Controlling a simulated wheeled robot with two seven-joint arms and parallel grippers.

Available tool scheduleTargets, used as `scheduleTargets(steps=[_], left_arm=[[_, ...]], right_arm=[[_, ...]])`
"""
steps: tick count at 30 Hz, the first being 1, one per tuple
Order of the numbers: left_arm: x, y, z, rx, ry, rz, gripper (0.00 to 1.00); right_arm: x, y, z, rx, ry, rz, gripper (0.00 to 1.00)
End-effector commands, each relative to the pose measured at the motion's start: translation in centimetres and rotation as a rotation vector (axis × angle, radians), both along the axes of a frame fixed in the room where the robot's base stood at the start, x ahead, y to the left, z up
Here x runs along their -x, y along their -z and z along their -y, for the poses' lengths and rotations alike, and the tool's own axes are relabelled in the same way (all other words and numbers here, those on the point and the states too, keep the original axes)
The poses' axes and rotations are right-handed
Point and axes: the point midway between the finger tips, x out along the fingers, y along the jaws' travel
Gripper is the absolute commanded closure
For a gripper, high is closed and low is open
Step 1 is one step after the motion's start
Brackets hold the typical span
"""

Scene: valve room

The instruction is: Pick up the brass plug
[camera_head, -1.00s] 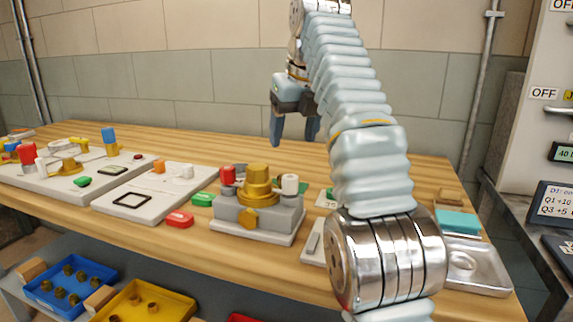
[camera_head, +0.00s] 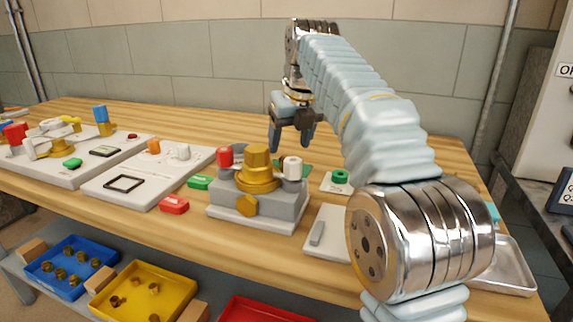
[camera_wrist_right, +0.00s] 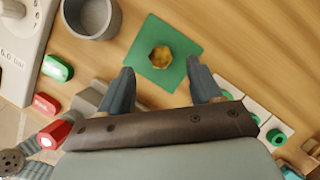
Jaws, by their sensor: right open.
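A brass hex piece, which looks like the brass plug (camera_wrist_right: 160,57), lies on a green square mat (camera_wrist_right: 183,33) in the right wrist view. My right gripper (camera_wrist_right: 162,90) is open, with its two fingers spread and nothing between them. The plug shows just past the fingertips, between their lines. In the head view my right gripper (camera_head: 291,145) points down behind the grey valve block (camera_head: 285,207). A strip of the green mat (camera_head: 305,168) shows there, but the plug is hidden behind the block. My left gripper is not in view.
The valve block carries a brass top (camera_head: 257,165), a red knob (camera_head: 225,156) and a white knob (camera_head: 292,168). A grey cup (camera_wrist_right: 92,32) stands near the mat. Blue (camera_head: 30,270) and yellow (camera_head: 182,287) trays with brass pieces sit below. Bare wood lies beyond the mat.

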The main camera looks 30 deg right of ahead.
Motion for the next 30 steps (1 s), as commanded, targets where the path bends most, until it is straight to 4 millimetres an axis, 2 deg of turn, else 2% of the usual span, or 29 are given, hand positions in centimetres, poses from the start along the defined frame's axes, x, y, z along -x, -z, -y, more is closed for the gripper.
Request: scheduleTargets(steps=[3, 7, 16, 28, 30], left_arm=[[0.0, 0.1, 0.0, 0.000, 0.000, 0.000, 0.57], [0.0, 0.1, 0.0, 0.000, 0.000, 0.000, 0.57], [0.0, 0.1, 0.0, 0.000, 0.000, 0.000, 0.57], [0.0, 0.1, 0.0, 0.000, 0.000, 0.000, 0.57], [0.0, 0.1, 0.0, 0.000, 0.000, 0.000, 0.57]], right_arm=[[-0.6, 2.0, 0.1, -0.001, 0.000, -0.004, 0.36], [-1.3, 3.5, 0.3, -0.001, 0.001, -0.002, 0.36], [-1.6, 4.0, 0.3, 0.000, 0.000, 0.000, 0.37], [-1.6, 4.0, 0.2, 0.000, 0.000, 0.000, 0.99], [-1.6, 4.0, 0.2, 0.000, 0.000, 0.000, 1.00]])
